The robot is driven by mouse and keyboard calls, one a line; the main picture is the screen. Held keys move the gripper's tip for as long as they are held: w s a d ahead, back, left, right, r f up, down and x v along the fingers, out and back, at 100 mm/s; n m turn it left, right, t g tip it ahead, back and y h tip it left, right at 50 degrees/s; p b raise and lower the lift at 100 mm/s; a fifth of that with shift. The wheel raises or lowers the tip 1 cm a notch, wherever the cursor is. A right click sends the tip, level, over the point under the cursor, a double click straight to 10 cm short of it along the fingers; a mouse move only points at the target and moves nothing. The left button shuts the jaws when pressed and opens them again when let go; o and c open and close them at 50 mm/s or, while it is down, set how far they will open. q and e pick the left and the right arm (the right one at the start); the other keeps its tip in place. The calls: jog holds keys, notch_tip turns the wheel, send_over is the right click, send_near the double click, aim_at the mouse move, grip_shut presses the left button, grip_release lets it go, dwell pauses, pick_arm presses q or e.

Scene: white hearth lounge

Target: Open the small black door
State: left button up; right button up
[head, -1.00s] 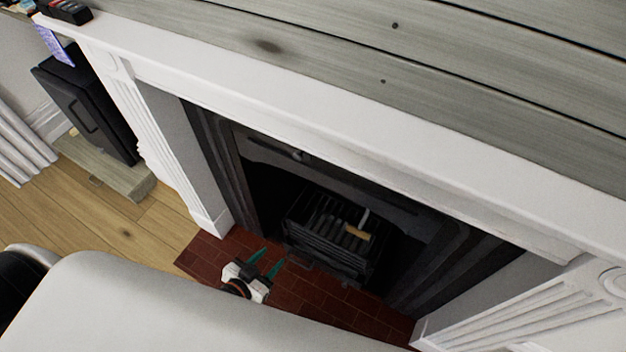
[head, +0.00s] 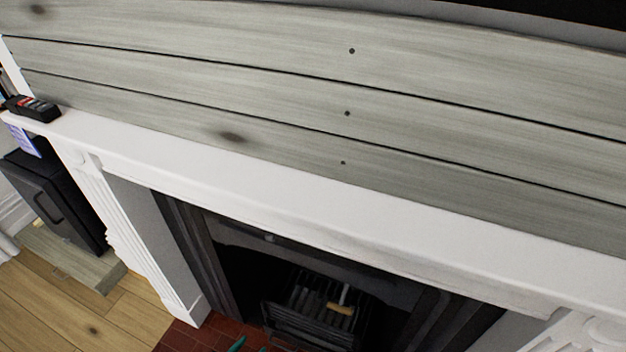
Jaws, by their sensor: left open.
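A black box-like unit (head: 58,205) stands at the far left, beside the white fireplace surround. Its front is a small black door with a rectangular outline on it, and it looks closed. My left gripper (head: 250,347) shows only as two teal fingertips at the bottom edge, above the red brick hearth. They are apart, with nothing seen between them, and well to the right of the black door. The rest of that gripper is cut off by the frame. My right gripper is not in view.
The white mantel (head: 300,195) crosses the view above the dark fireplace. A black grate (head: 290,322) inside holds a tool with a yellowish part. A black and red device (head: 33,108) sits on the mantel's left end. Wood floor (head: 85,322) is clear at lower left.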

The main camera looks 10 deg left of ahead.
pick_arm(q)
jog(key=s+a+f+g+y, duration=0.1)
jog(key=s+f+g, duration=0.3)
jog(key=f, duration=0.5)
jog(key=s+a+f+g+y, duration=0.1)
jog(key=s+a+f+g, duration=0.1)
jog(key=s+f, duration=0.55)
jog(key=s+f+g+y, duration=0.1)
jog(key=s+f+g, duration=0.5)
jog(key=s+f, duration=0.6)
jog(key=n+t+h+p, duration=0.1)
jog(key=t+h+p, duration=0.4)
jog(key=t, duration=1.2)
send_near(269, 239)
jog(key=shift+y, duration=0.9)
jog(key=w+d+p, duration=0.1)
jog(key=w, duration=0.2)
jog(key=w+p, duration=0.1)
jog(key=w, duration=0.1)
jog(key=w+d+p, duration=0.1)
jog(key=w, duration=0.2)
jog(key=shift+w+d+r, duration=0.25)
jog(key=shift+w+d, duration=0.05)
